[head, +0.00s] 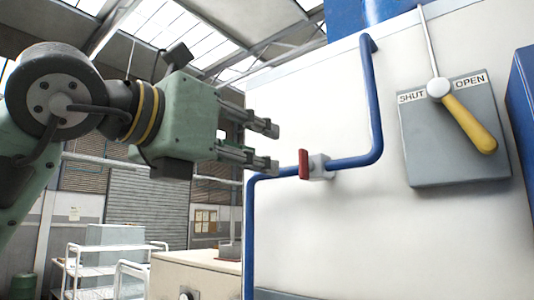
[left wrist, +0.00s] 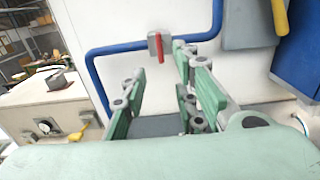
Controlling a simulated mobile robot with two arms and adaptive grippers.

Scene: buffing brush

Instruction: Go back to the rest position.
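My left gripper (head: 272,148) is in the head view, raised in front of the white panel and pointing right. Its two fingers are apart with nothing between them. In the left wrist view its green fingers (left wrist: 159,66) also stand apart and empty. A small valve with a red handle (head: 304,164) sits on the blue pipe, just right of the fingertips; I see a gap between them in the picture. The red handle (left wrist: 160,48) shows beyond the fingers in the left wrist view. My right gripper is in neither view.
A grey plate (head: 430,130) marked SHUT and OPEN carries a lever with a yellow handle (head: 468,122), pointing down and right. The blue pipe (head: 376,110) runs along the white panel (head: 330,240). A beige box (head: 195,278) and white cart (head: 85,270) stand lower left.

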